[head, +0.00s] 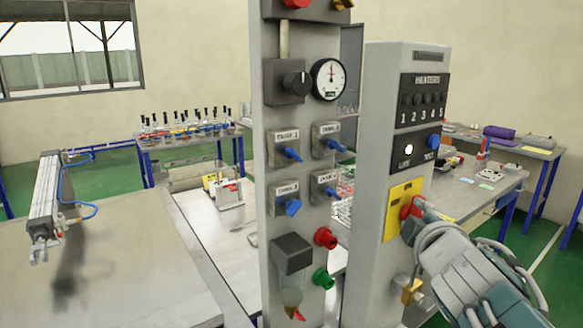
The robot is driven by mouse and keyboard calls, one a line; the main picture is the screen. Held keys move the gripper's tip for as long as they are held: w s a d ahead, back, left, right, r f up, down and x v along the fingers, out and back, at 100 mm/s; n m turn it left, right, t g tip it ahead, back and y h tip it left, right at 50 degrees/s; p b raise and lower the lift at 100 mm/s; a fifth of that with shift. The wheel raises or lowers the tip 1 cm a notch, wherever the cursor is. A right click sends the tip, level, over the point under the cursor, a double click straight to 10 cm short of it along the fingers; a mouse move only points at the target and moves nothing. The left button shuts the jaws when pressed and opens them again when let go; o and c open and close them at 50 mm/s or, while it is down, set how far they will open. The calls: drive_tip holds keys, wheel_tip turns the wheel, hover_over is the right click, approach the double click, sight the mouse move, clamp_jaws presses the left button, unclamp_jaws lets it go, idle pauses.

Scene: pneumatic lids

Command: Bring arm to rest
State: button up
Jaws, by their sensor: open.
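My arm comes in from the lower right, grey-green. My gripper (424,222) is open, in front of the grey cabinet (374,150). Its fingers are beside or around the red knob (409,207) on the yellow plate (393,222); I cannot tell whether they touch it. Part of the knob and plate is hidden behind the gripper. A brass padlock-like part (411,291) shows just below and left of the gripper.
A grey panel (262,180) with a gauge (328,79), blue valves and red and green buttons stands left of the cabinet. A pneumatic cylinder (44,195) is over the left bench (130,275). Other benches stand behind. Green floor (545,222) shows at right.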

drive_tip(key=s+a+f+m+g, duration=0.2)
drive_tip(key=s+f+m+g, duration=0.3)
drive_tip(key=s+f, duration=0.3)
drive_tip(key=s+a+f+m+g+y, duration=0.1)
drive_tip(key=s+a+f+m+g, duration=0.1)
drive_tip(key=s+f+m+g, duration=0.3)
drive_tip(key=s+f+m, duration=0.2)
drive_tip(key=s+f, duration=0.2)
drive_tip(key=f, duration=0.1)
drive_tip(key=shift+a+f+m+g, duration=0.25)
drive_tip(key=shift+f+m+g, duration=0.1)
drive_tip(key=shift+m+g, duration=0.05)
